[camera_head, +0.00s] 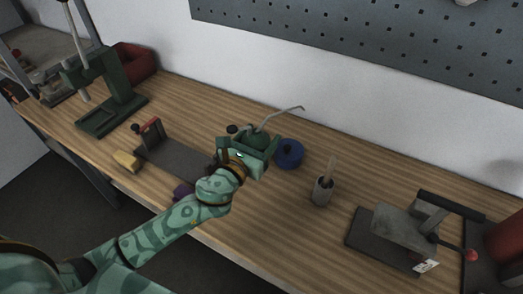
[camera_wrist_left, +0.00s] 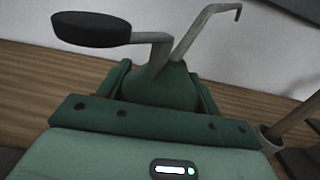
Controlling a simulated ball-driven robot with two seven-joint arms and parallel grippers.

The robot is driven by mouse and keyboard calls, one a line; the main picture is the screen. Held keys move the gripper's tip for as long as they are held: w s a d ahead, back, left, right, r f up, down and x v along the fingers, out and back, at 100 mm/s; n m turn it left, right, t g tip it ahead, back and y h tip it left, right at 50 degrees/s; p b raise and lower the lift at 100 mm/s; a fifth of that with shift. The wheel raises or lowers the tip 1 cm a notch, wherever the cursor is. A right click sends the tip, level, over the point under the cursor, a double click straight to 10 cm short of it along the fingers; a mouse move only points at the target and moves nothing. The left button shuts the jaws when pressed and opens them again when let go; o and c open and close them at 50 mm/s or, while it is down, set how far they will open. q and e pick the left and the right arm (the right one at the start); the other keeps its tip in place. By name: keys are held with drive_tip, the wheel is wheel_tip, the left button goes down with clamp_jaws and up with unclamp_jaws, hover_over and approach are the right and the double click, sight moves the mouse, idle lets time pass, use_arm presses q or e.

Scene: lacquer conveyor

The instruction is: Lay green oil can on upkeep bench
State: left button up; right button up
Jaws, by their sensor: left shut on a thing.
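The green oil can (camera_head: 257,139) has a thin, bent spout and a dark round thumb pad. My left gripper (camera_head: 250,152) is shut on it over the middle of the wooden bench (camera_head: 287,217). In the left wrist view, the can's green body (camera_wrist_left: 165,86) sits between the fingers of the left gripper (camera_wrist_left: 160,100), with its spout rising up and to the right. I cannot tell whether the can's base touches the bench, because the gripper hides it. My right gripper is not in view.
A blue ring-shaped roll (camera_head: 289,154) lies just right of the can. A grey pot with a brush (camera_head: 323,190) stands further right. A grey clamp device (camera_head: 392,236) is at the right; a green press (camera_head: 105,95) is at the left.

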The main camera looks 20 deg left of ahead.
use_arm(q)
drive_tip(key=shift+w+f, duration=0.4)
drive_tip(key=shift+f, duration=0.1)
wheel_tip(320, 180, down, 4)
drive_tip(key=b, duration=0.3)
drive_tip(key=shift+w+r, duration=0.1)
drive_tip(key=shift+w, duration=0.05)
drive_tip(key=shift+r, duration=0.25)
drive_tip(key=shift+f, duration=0.2)
drive_tip(key=o, duration=1.1)
drive_tip(key=shift+o, duration=0.2)
